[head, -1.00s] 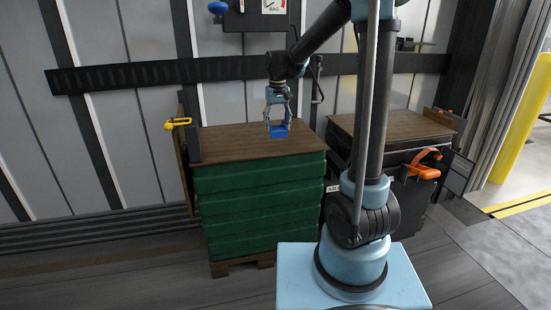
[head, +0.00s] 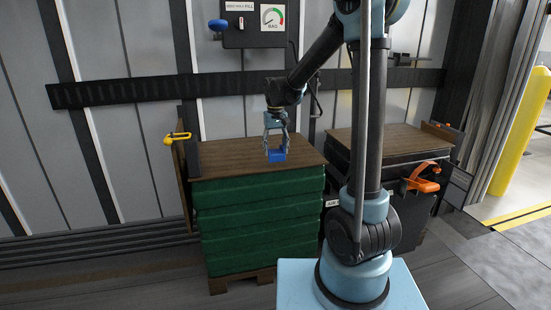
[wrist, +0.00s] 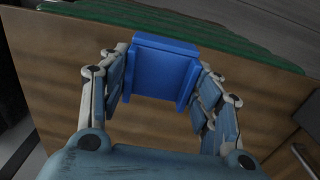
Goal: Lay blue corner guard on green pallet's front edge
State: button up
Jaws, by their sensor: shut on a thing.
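The blue corner guard (head: 277,155) is in my gripper (head: 276,142), over the brown top board of the green pallet (head: 262,228). In the wrist view the blue corner guard (wrist: 163,68) sits between both fingers of my gripper (wrist: 160,82), which are shut on it. Beyond it in that view runs the board's edge, with the green side (wrist: 200,28) past it. In the head view the guard is a little behind the front edge. Whether it touches the board I cannot tell.
A yellow-handled clamp (head: 177,138) is on an upright board at the pallet's left. A second, dark stack with a brown top (head: 385,140) stands to the right, with an orange handle (head: 423,178). A control box (head: 254,22) with a gauge is on the wall behind.

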aim_at(275, 152)
jog(key=shift+f, duration=1.85)
jog(key=shift+f, duration=0.6)
jog(key=o, duration=1.1)
jog(key=shift+c, duration=0.2)
